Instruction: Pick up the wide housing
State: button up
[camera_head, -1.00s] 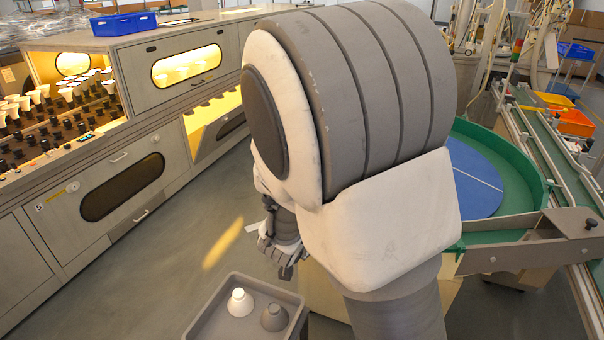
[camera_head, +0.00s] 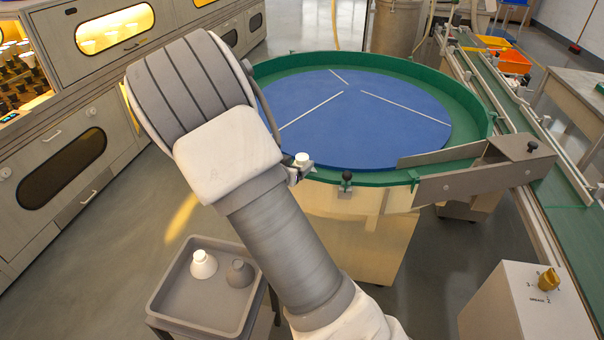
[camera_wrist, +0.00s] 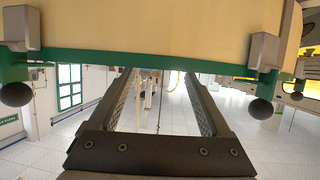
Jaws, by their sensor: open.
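Two cone-shaped housings stand in a grey tray (camera_head: 165,304) at the lower left of the head view. One is white (camera_head: 203,266) and the other is dark grey (camera_head: 240,275). They look similar in size, and I cannot tell which is the wide housing. No housing shows in the wrist view. My gripper (camera_wrist: 166,76) is open, with nothing between its fingers. In the head view it is mostly hidden behind my arm, near the turntable's rim and away from the tray.
A blue turntable (camera_head: 390,112) with a green rim (camera_head: 478,88) lies beyond my arm. A metal guide arm (camera_head: 450,188) sticks out at its right. A box with a yellow knob (camera_head: 549,279) stands lower right. A lit cabinet (camera_head: 65,160) is at left. Grey floor is open between cabinet and tray.

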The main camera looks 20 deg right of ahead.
aim_at(301, 158)
jog(key=shift+b+x, duration=0.85)
jog(key=shift+x, duration=2.15)
grip_shut()
